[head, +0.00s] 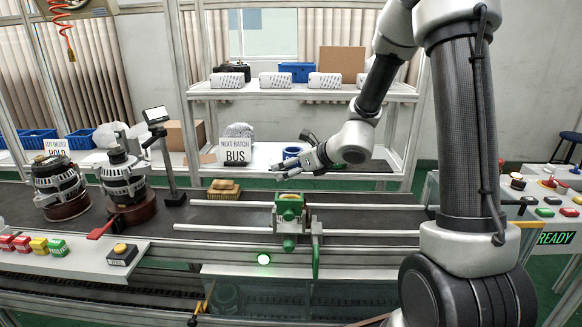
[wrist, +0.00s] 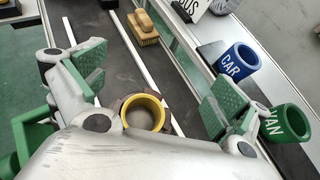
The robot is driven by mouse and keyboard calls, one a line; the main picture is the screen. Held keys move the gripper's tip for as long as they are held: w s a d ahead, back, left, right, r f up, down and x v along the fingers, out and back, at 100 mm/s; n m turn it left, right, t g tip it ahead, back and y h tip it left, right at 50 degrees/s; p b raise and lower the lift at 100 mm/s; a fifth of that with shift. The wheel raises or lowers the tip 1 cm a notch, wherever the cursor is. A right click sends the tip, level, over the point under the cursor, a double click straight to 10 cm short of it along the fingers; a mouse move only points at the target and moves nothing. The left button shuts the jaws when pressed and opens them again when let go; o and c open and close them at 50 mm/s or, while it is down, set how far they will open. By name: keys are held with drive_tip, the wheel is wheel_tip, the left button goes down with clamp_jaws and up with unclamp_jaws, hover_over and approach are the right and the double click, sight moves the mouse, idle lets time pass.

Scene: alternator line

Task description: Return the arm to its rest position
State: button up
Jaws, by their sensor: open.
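My arm reaches from the right over the belt, with its end bent down toward the left in the head view. My gripper (head: 287,167) hangs above the far side of the belt. In the wrist view my gripper (wrist: 150,88) has its green-padded fingers spread wide, with nothing held between them. A yellow-rimmed round holder (wrist: 143,113) shows below the gap, apart from the fingers. In the head view a green and yellow fixture (head: 289,207) stands on the belt rails below the gripper.
A blue CAR cup (wrist: 238,60) and a green VAN cup (wrist: 284,122) stand beyond the right finger. A brush (head: 223,188) lies on the belt. Two alternators (head: 124,176) (head: 58,183) stand left. A shelf (head: 300,90) with boxes is behind; a READY panel (head: 556,238) is right.

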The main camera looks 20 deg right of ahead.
drive_tip(key=s+r+n+g+y, duration=0.15)
drive_tip(key=s+r+n, duration=0.25)
drive_tip(key=s+n, duration=0.45)
drive_tip(key=s+r+n+g, duration=0.3)
drive_tip(key=s+r+n, duration=0.1)
drive_tip(key=s+n, duration=0.5)
drive_tip(key=s+d+r+n+g+h, duration=0.1)
drive_tip(key=s+d+r+n+h, duration=0.3)
drive_tip(key=s+d+n+h, duration=0.4)
drive_tip(key=s+d+n, duration=0.4)
drive_tip(key=s+d, duration=0.2)
drive_tip(key=s, duration=0.2)
drive_tip(key=shift+s+d+r, duration=0.15)
drive_tip(key=shift+s+d, duration=0.05)
drive_tip(key=shift+d, duration=0.2)
